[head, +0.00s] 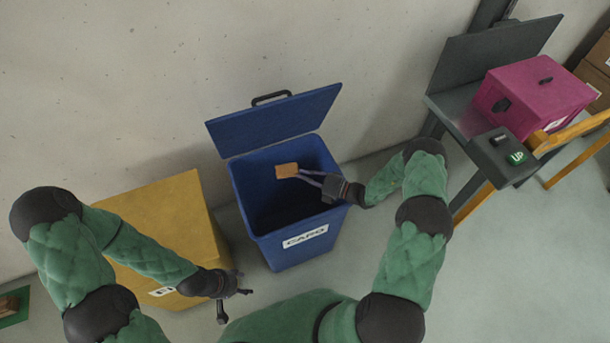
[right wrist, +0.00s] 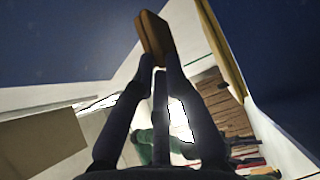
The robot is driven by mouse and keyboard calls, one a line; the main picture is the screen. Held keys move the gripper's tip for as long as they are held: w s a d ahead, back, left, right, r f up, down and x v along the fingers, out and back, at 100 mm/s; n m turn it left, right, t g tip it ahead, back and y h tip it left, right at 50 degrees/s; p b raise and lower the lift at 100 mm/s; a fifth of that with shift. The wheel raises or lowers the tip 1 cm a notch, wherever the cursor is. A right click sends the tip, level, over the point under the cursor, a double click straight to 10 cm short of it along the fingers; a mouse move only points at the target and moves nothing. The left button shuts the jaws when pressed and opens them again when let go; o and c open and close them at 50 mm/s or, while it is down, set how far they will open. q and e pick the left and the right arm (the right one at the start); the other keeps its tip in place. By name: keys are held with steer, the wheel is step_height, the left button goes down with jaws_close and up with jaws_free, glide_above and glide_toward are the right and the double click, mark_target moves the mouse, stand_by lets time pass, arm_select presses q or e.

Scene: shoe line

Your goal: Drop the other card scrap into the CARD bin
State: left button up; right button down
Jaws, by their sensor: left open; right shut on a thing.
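The blue CARD bin (head: 290,250) stands against the wall with its lid (head: 277,120) raised. My right gripper (head: 303,175) is over the bin's open mouth, shut on a small brown card scrap (head: 287,170). The scrap also shows between the fingertips in the right wrist view (right wrist: 152,36). It is held at the tips, apart from the bin walls. My left gripper (head: 234,299) is open and empty, low in front of the yellow bin. The bottom of the CARD bin is dark, and I cannot tell what lies there.
A yellow bin (head: 165,215) stands left of the blue one, close to it. At the right are a grey bench (head: 455,105) with a magenta box (head: 535,92) and a green-buttoned control box (head: 503,157). Open floor (head: 500,270) lies at the lower right.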

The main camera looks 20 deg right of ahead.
step_height(320, 180, down, 4)
steer(key=shift+r+b, duration=0.15)
steer(key=shift+b, duration=0.9)
steer(key=c, duration=1.2)
jaws_free()
step_height(320, 180, up, 10)
